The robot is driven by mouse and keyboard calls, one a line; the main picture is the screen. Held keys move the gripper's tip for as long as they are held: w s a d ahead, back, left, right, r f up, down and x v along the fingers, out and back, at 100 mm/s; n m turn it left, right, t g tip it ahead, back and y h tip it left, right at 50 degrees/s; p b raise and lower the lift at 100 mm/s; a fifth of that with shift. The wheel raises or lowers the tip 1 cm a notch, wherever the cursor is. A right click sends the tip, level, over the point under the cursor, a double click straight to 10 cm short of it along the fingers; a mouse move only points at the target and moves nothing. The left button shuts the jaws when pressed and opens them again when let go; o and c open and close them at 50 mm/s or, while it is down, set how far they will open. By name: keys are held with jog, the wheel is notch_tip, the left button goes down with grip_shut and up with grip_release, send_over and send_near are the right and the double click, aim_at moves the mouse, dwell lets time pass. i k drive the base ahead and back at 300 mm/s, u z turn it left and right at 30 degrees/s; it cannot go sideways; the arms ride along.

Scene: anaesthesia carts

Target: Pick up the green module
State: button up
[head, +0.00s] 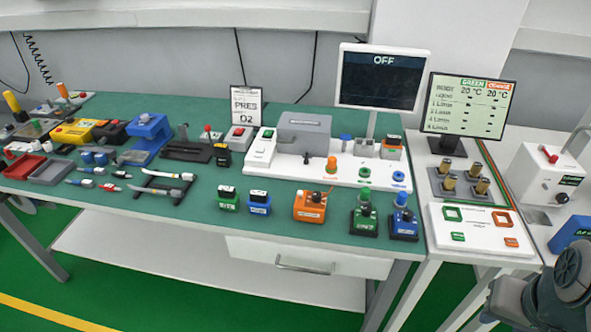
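A green module (364,219) with a dark top and a green knob stands upright near the front right of the green table. A blue module (404,223) stands close on its right, and an orange module (310,206) on its left. A smaller green block with a white top (228,199) stands further left, beside a similar blue block (259,203). Part of my grey arm shows at the bottom right corner, apart from these things. My gripper's fingers are not in view.
Behind the modules lies a long white board (345,171) with a grey box (304,135) and a screen (382,78). A white panel with green and orange frames (480,232) lies to the right. Trays and tools crowd the left side. The front table edge is close to the modules.

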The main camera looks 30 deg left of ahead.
aim_at(227, 198)
jog(key=z, duration=0.35)
jog(key=i, duration=0.85)
jog(key=u, duration=3)
jog(key=i, duration=0.5)
jog(key=u, duration=0.3)
jog(key=k, duration=0.45)
jog(key=u, duration=1)
jog(key=i, duration=0.8)
jog(key=z, duration=0.55)
